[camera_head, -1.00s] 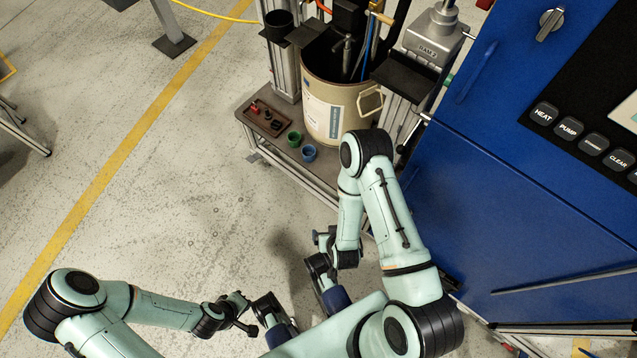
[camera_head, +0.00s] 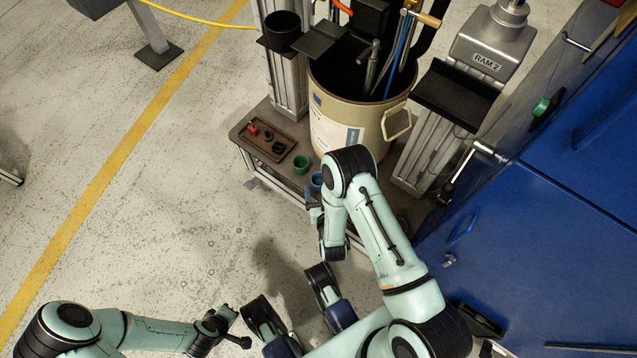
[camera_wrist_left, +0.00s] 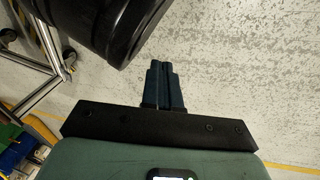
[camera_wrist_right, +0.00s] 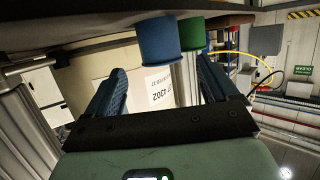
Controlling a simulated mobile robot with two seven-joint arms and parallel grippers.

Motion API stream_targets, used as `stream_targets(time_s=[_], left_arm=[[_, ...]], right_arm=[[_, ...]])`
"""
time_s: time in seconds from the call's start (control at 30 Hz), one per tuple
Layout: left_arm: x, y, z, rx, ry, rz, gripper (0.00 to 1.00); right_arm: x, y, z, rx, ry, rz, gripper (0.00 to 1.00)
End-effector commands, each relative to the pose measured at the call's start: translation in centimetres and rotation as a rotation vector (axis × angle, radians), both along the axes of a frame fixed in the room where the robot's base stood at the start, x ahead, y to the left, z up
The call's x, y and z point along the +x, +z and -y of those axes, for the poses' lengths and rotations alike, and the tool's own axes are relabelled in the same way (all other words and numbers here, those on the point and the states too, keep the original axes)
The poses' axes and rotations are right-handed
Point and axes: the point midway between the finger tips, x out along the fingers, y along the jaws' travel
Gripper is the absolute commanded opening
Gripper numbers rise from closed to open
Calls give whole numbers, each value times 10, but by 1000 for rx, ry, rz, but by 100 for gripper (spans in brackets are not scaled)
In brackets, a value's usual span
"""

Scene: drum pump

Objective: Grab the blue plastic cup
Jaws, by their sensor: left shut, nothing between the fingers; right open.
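The blue plastic cup (camera_head: 316,181) stands at the front edge of the low cart, partly hidden by my right arm in the head view. It shows clearly in the right wrist view (camera_wrist_right: 157,40), beside the green cup (camera_wrist_right: 192,33). My right gripper (camera_wrist_right: 161,86) is open and empty. Its fingers are spread on either side of the view, with the blue cup ahead, apart from them and towards the top of the picture. In the head view the right fingers (camera_head: 313,198) show just below the cup. My left gripper (camera_wrist_left: 163,88) is shut and empty, away from the cart.
A brown tray (camera_head: 285,127) with small parts lies left of the green cup (camera_head: 301,163). A large beige drum (camera_head: 343,130) stands behind the cups. A ram post (camera_head: 485,50) and a blue cabinet (camera_head: 530,220) are right.

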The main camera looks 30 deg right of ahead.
Motion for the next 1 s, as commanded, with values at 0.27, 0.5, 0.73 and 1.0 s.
stream_targets(time_s=[0.27, 0.5, 0.73, 1.0], left_arm=[[-26, -25, -4, -5, 6, -89, 0], [-41, -34, -6, -8, 10, -139, 0], [-42, -33, -6, -9, 10, -140, 0], [-41, -33, -6, -8, 9, -139, 0]], right_arm=[[30, -9, 10, 0, -2, 3, 87], [48, -15, 18, 0, -1, 0, 87], [48, -14, 18, 0, 0, -1, 77], [48, -14, 18, 0, 0, 0, 30]])
